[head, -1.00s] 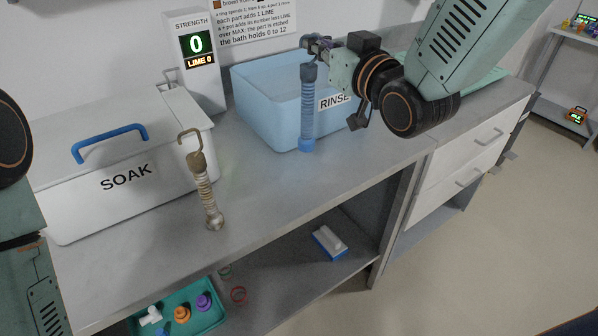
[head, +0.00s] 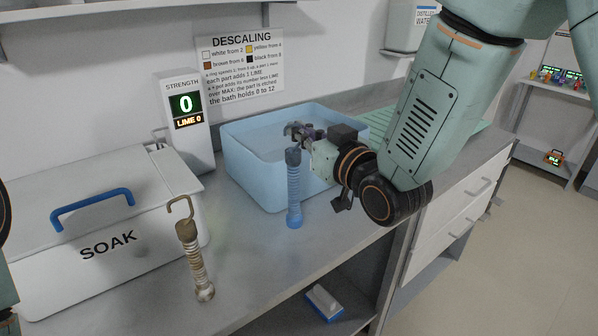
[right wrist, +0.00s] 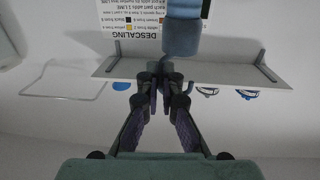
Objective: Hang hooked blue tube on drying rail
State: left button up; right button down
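The hooked blue tube (head: 294,190), a ribbed hose with a darker top fitting, hangs upright from my right gripper (head: 297,133), in front of the blue basin in the head view. In the right wrist view the tube (right wrist: 182,35) shows at the top, and the fingers (right wrist: 165,76) are closed together at its end; its hook is mostly hidden. My left gripper is not in view.
A brown hooked tube (head: 194,262) stands on the counter beside the white SOAK box (head: 150,250). The blue basin (head: 245,177) is behind the held tube. A strength display (head: 186,115) and a descaling sign (head: 240,70) are at the back.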

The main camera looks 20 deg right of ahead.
aim_at(294, 179)
notch_tip(294, 179, down, 5)
jog(key=shift+a+r, duration=0.1)
jog(key=shift+r, duration=0.1)
jog(key=shift+w+f, duration=0.1)
jog(key=shift+s+f+b, duration=0.1)
jog(key=shift+s+b, duration=0.3)
jog(key=shift+b, duration=0.1)
jog(key=c, duration=1.8)
grip_release()
jog(key=shift+w+f, duration=0.15)
jog(key=shift+w, duration=0.2)
jog(key=shift+o, duration=1.4)
jog(key=shift+s+d, duration=0.25)
jog(key=shift+s, duration=0.05)
jog(key=shift+a+r, duration=0.1)
jog(key=shift+r, duration=0.15)
